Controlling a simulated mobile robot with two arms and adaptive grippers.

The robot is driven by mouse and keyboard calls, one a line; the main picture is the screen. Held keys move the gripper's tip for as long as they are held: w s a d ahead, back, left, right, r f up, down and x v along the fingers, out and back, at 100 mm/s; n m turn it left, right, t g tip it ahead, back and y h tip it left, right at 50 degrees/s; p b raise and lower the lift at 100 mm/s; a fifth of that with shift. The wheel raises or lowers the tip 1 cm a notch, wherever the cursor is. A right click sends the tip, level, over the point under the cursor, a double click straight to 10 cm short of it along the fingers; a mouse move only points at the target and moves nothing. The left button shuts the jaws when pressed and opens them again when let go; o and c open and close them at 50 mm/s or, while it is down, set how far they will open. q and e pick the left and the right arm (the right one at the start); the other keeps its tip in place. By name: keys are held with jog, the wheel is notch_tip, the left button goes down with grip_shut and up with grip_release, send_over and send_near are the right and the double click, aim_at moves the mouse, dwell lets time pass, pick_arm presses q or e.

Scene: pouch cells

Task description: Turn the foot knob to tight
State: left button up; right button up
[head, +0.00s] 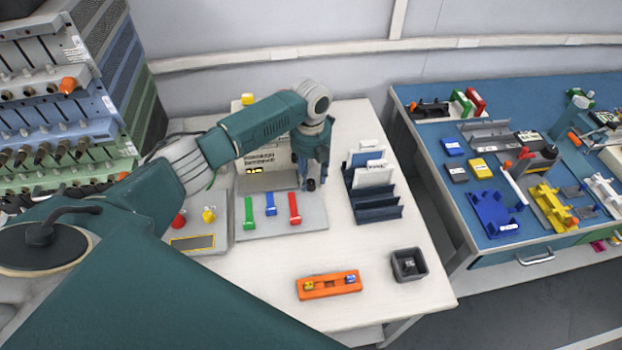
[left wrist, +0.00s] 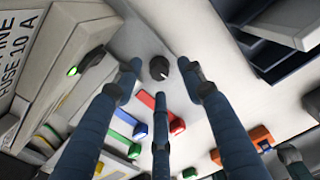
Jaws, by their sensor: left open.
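The dark round knob (left wrist: 159,68) stands on the pale grey plate of the test fixture (head: 265,226). It has a white pointer line that slants to the lower right in the left wrist view. My left gripper (left wrist: 158,88) is open, its blue-grey fingers spread around the knob and apart from it in that view. In the head view my left gripper (head: 309,178) points down at the plate's right back corner and partly hides the knob. No tight or loose marking is legible. My right gripper is not in view.
Green (head: 249,212), blue (head: 271,204) and red (head: 294,208) levers stand on the plate in front of the gripper. A dark rack (head: 376,213) with pale pouches is close on the right. An orange holder (head: 330,293) and black bin (head: 408,264) stand nearer the front.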

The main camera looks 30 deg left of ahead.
aim_at(311, 183)
pick_arm(q)
notch_tip(311, 183, up, 10)
jog(key=shift+r, duration=0.15)
jog(key=shift+s+d, duration=0.15)
dwell(0.5)
